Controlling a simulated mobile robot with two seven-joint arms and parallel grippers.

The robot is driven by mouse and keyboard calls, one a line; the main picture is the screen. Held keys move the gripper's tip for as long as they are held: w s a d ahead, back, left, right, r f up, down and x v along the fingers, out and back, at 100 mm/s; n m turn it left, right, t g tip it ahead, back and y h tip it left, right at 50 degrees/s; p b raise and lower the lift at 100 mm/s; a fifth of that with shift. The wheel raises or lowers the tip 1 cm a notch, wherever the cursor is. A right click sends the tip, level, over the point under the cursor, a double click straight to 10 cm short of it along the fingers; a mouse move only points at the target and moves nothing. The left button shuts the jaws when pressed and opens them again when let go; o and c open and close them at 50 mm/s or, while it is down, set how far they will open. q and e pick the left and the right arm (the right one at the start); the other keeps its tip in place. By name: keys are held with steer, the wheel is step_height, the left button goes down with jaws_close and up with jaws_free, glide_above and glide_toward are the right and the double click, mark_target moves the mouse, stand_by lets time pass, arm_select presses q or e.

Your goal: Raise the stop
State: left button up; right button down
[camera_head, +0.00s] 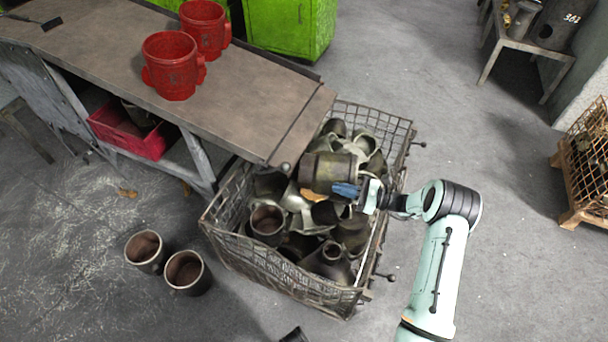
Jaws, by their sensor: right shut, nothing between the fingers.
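My right gripper (347,190) has blue fingers that are shut and empty. It points left, over the metal parts in the wire basket and beside a large greenish cylinder; I cannot tell whether it touches it. No part is clearly recognisable as the stop. The workbench (235,100) has a separate end plate (303,124) beyond a dark seam, lying level with the top, just above and left of the gripper. Whether this plate is the stop, I cannot tell. My left gripper is not in view.
The wire basket (288,280) full of metal fittings stands under the bench end. Two red fittings (172,65) stand on the bench. Two brown pipe pieces (187,272) stand on the floor at left. A red bin (125,138) sits below the bench.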

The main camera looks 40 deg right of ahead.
steer(key=b+x, duration=0.1)
steer(key=x, duration=0.9)
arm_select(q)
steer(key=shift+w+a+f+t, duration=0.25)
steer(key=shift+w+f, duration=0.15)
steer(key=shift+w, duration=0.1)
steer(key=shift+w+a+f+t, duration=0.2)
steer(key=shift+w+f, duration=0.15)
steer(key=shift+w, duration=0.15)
arm_select(e)
steer(key=shift+w+a+r, duration=0.45)
steer(key=shift+w+r, duration=0.1)
steer(key=shift+r, duration=0.2)
steer(key=shift+w+a+r, duration=0.45)
steer(key=shift+w+r, duration=0.05)
steer(key=shift+r, duration=0.3)
